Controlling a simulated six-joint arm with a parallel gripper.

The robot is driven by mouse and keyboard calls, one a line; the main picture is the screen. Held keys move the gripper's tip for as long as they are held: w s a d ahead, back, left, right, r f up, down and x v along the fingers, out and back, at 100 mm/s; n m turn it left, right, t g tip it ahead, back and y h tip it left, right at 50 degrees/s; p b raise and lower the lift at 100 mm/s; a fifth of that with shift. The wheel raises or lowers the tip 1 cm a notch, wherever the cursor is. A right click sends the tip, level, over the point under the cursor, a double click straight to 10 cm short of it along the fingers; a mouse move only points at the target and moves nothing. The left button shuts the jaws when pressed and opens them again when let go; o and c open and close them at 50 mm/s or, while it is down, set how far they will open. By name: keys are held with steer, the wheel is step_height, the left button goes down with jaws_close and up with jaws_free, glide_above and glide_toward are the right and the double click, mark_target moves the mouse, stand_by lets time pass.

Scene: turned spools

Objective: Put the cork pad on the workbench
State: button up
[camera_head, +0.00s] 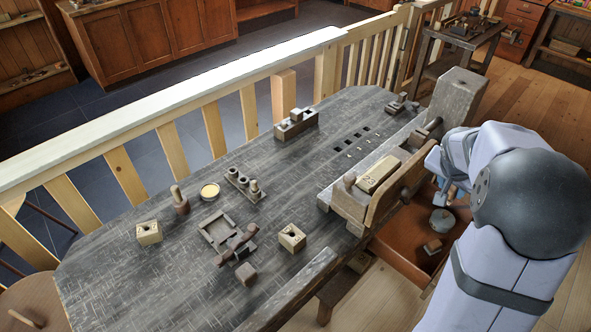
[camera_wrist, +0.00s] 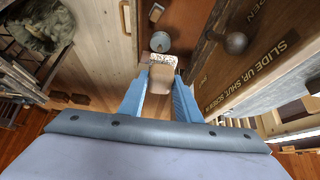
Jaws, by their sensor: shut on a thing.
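My gripper (camera_wrist: 160,95) is shut on a small pale tan piece with a speckled edge, which looks like the cork pad (camera_wrist: 161,72). In the head view my gripper (camera_head: 440,188) is over an open brown drawer at the bench's right side, and the arm partly hides it. The held piece is above the drawer and apart from the bench top. The workbench (camera_head: 120,275) is the dark, streaked table filling the middle of the head view.
The drawer (camera_head: 402,252) holds a round grey tin (camera_head: 442,220) and a small block (camera_head: 432,246). A wooden vise (camera_head: 350,203) stands between gripper and bench top.

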step_height(320, 180, up, 6)
steer(key=shift+f, duration=0.1)
steer(key=w+a+n+t+y+p, duration=0.15)
steer(key=w+a, duration=0.25)
steer(key=a, duration=0.5)
steer(key=w+a+n+y+p, duration=0.1)
steer(key=w+a+n+p, duration=0.2)
steer(key=a, duration=0.6)
steer(key=a+n+y+p, duration=0.2)
steer(key=a+n+p, duration=0.3)
steer(key=a, duration=1.9)
steer(key=s+a+n+g+y+p, duration=0.1)
steer(key=s+a+n+y+p, duration=0.2)
steer(key=s+a, duration=1.05)
steer(key=s+a+n+g+y+p, duration=0.15)
steer(key=s+a+n+p, duration=0.35)
steer(key=s+a, duration=0.8)
steer(key=w+a+f+t+b, duration=0.1)
steer(key=w+a+f, duration=0.2)
steer(key=f, duration=0.8)
steer(key=shift+w+b, duration=0.15)
steer(key=shift+b, duration=0.15)
steer(key=shift+f+n, duration=0.15)
steer(key=shift+n, duration=0.1)
step_height(320, 180, down, 6)
steer(key=b, duration=0.4)
steer(key=shift+f, duration=0.1)
